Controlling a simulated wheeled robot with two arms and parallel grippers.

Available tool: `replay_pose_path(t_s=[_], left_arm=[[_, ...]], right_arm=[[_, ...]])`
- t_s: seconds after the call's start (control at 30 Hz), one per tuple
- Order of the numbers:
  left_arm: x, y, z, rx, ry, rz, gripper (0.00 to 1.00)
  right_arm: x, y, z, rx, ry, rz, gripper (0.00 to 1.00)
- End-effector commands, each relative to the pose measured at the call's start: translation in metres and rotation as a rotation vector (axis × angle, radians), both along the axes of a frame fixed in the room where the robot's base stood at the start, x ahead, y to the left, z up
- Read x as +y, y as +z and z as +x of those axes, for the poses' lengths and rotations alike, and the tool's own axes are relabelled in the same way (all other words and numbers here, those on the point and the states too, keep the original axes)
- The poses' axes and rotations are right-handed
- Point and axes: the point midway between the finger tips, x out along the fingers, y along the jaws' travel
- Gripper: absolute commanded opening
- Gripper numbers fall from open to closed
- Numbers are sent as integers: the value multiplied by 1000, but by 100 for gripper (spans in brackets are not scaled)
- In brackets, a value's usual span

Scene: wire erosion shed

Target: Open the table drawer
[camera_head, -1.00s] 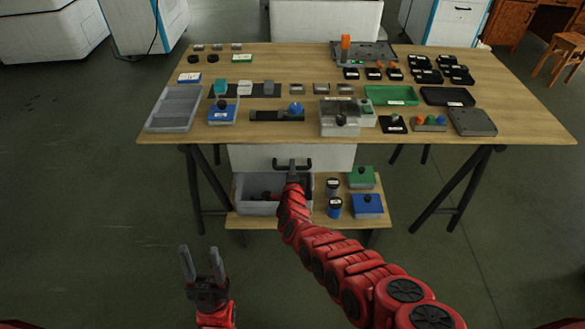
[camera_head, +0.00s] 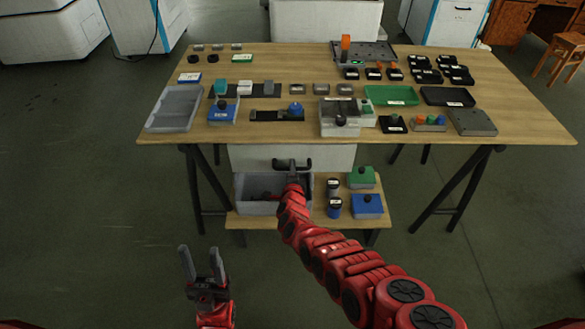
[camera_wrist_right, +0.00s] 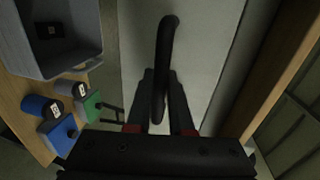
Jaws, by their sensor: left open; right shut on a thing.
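The table drawer (camera_head: 330,156) has a white front below the tabletop, with a black bar handle (camera_head: 304,163) near its middle. In the head view the drawer front sits under the table edge; whether it stands out at all I cannot tell. My right gripper (camera_head: 292,169) is at the handle. In the right wrist view the handle (camera_wrist_right: 166,50) runs between the two fingers of my right gripper (camera_wrist_right: 160,95), which are shut on it. My left gripper (camera_head: 201,255) is open and empty, low in front of the table at the left.
The wooden tabletop (camera_head: 270,138) carries many small parts, trays and boxes. Below the drawer, a lower shelf (camera_head: 345,223) holds a grey bin (camera_head: 260,208), a blue box (camera_head: 366,207), a green box (camera_head: 361,178) and two dark jars. The floor left of the table is clear.

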Motion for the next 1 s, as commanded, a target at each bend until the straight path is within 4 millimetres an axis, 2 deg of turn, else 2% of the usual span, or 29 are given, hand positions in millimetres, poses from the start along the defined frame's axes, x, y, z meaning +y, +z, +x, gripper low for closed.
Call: replay_pose_path(t_s=[0.17, 0.47, 0.77, 1.0], left_arm=[[0, 11, 0, 0, 0, 0, 50], [0, 45, 0, 0, 0, 0, 50], [0, 71, 0, 0, 0, 0, 50], [0, 77, 0, 0, 0, 0, 50]], right_arm=[[-2, 1, -9, 4, -5, 2, 0], [-2, 3, -51, 5, -5, 2, 0], [-2, 2, -105, 4, -4, 0, 0], [-2, -2, -167, 5, -4, 1, 0]])
